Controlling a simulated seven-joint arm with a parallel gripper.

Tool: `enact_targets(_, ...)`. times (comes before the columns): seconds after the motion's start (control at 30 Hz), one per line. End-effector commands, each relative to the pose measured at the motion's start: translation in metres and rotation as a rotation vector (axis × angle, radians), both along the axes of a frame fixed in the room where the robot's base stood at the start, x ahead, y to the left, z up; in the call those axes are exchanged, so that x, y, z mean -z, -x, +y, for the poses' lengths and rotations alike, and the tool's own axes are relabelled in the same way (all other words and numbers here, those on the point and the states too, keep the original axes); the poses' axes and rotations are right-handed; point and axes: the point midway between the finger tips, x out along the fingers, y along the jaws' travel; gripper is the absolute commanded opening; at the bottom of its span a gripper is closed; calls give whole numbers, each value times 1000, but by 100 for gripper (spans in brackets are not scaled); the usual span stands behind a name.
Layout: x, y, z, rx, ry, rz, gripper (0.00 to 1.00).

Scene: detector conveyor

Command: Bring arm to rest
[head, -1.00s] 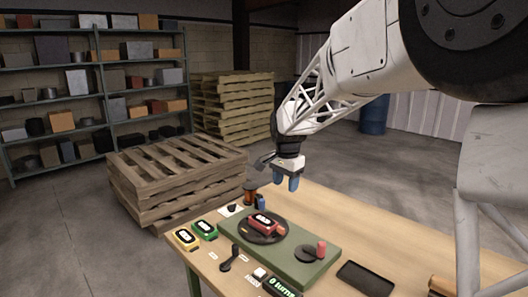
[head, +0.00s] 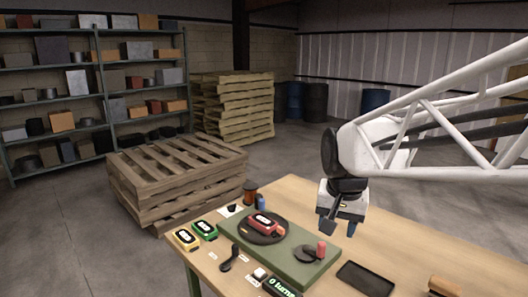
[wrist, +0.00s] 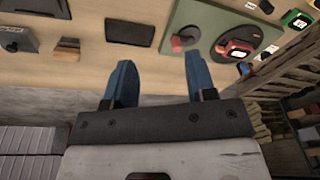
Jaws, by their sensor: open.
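My gripper (head: 340,229) hangs above the back edge of the wooden table, right of the green board, in the head view. In the wrist view my gripper (wrist: 159,82) has its two blue fingers apart with nothing between them. The green board (head: 236,241) carries a dark round plate (head: 246,233) with a red device (head: 266,224) on it, and a dark crank disc with a red knob (head: 321,249). A yellow device (head: 186,239) and a green device (head: 204,229) stand at the table's left end.
A black tray (head: 366,278) lies on the wooden table (head: 408,262), right of the board. A brown block (head: 444,286) sits at the right. A black handle (head: 230,258) and a display box (head: 281,287) are at the front. A pallet stack (head: 178,185) stands behind the table's left end.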

Motion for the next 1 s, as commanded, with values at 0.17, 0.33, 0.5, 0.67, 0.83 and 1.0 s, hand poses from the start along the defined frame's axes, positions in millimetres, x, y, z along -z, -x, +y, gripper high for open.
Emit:
enact_targets(0.17, 8, 49, -10, -76, 17, -21, 51)
enact_targets(0.33, 20, 93, -19, -150, 34, -37, 51)
enact_targets(0.5, 34, 134, -25, -221, 52, -52, 51)
enact_targets(0.67, 46, 160, -28, -269, 65, -63, 51)
enact_targets(0.83, 52, 172, -30, -295, 73, -67, 51)
enact_targets(1.0, 53, 174, -30, -299, 74, -67, 51)
